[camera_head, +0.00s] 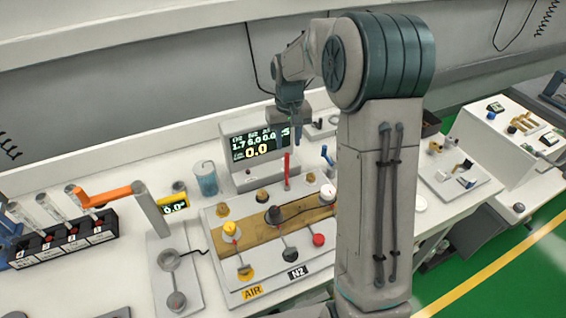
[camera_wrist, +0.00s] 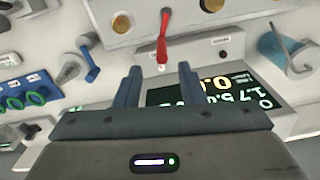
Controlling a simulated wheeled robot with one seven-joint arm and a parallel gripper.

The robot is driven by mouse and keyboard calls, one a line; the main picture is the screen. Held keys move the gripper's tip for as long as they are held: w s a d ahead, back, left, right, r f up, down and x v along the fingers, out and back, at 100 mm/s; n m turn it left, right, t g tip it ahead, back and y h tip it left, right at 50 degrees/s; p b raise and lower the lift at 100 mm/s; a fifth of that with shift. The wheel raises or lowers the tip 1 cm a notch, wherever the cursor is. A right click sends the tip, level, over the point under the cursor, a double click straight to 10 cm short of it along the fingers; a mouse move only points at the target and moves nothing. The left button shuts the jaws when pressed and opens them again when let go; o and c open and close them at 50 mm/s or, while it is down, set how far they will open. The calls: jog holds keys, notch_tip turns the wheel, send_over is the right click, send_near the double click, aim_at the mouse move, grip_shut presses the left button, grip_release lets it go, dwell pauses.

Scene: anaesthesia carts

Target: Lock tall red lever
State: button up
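The tall red lever (camera_head: 286,168) stands upright on the panel in front of the display box in the head view. In the wrist view the red lever (camera_wrist: 163,38) lies ahead of the fingers, centred between them and apart from both. My gripper (camera_wrist: 160,75) is open, with its two blue-grey fingers on either side of an empty gap. In the head view my gripper (camera_head: 288,138) hangs just above the lever's top, in front of the display box. The lever's base is small and hard to make out in both views.
The display box (camera_head: 255,150) stands close behind the lever. A blue lever (camera_head: 326,155) is to the right, and a blue cup (camera_head: 205,180) to the left. The panel (camera_head: 215,215) carries yellow, black and red knobs. An orange-handled lever (camera_head: 105,195) is further left.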

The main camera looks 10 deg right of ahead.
aim_at(287, 173)
notch_tip(287, 173, down, 10)
jog(key=shift+a+p, duration=0.15)
jog(key=shift+p, duration=0.6)
jog(key=shift+c, duration=0.4)
